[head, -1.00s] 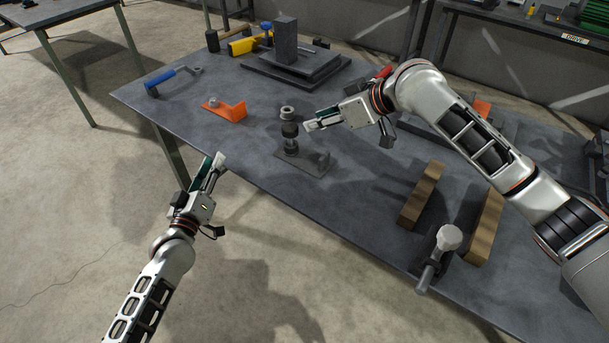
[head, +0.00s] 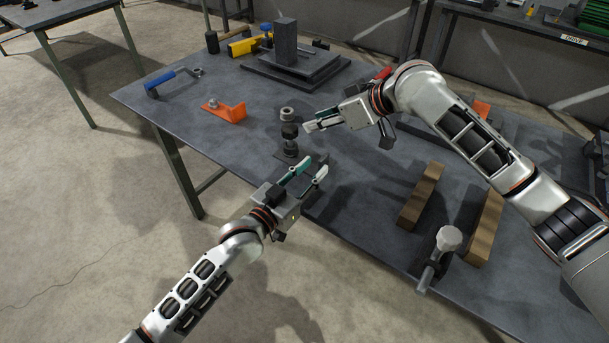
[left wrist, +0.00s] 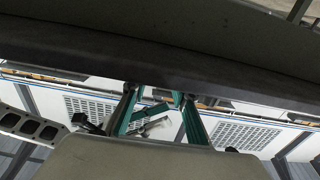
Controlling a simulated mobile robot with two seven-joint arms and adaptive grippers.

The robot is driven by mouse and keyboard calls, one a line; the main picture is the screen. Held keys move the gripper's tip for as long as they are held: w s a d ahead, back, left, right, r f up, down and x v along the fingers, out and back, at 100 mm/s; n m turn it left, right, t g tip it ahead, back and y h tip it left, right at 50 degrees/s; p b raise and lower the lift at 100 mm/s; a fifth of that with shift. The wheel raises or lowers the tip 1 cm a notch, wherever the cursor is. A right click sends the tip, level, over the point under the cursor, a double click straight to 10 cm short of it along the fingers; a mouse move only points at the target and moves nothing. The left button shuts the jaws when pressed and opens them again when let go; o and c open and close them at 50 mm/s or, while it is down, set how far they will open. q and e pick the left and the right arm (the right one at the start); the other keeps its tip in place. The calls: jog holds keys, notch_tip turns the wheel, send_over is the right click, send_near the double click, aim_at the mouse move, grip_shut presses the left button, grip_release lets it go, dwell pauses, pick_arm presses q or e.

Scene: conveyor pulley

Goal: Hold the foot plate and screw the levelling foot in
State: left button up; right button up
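The levelling foot (head: 290,132) stands upright as a dark stack with a lighter ring-shaped top (head: 287,113), in the middle of the head view. The dark foot plate (head: 281,154) lies under it near the table's front edge, largely hidden by my left gripper. My left gripper (head: 313,166) is open at the front edge, its fingers pointing up and right across the plate. I cannot tell whether they touch it. In the left wrist view its teal fingers (left wrist: 160,97) are apart before a dark band. My right gripper (head: 313,119) looks open and empty, just right of the foot's top.
An orange bracket (head: 226,110) and a blue-handled tool (head: 173,79) lie on the table to the left. A dark stepped block (head: 294,64) stands behind. Two wooden blocks (head: 421,196) and a grey-knobbed clamp (head: 437,255) are at the right front.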

aim_at(319, 162)
pick_arm(q)
jog(key=shift+x, duration=2.5)
grip_shut()
jog(key=c, duration=0.8)
grip_release()
jog(key=shift+f, duration=0.1)
grip_release()
jog(key=shift+o, duration=0.3)
jog(key=o, duration=1.1)
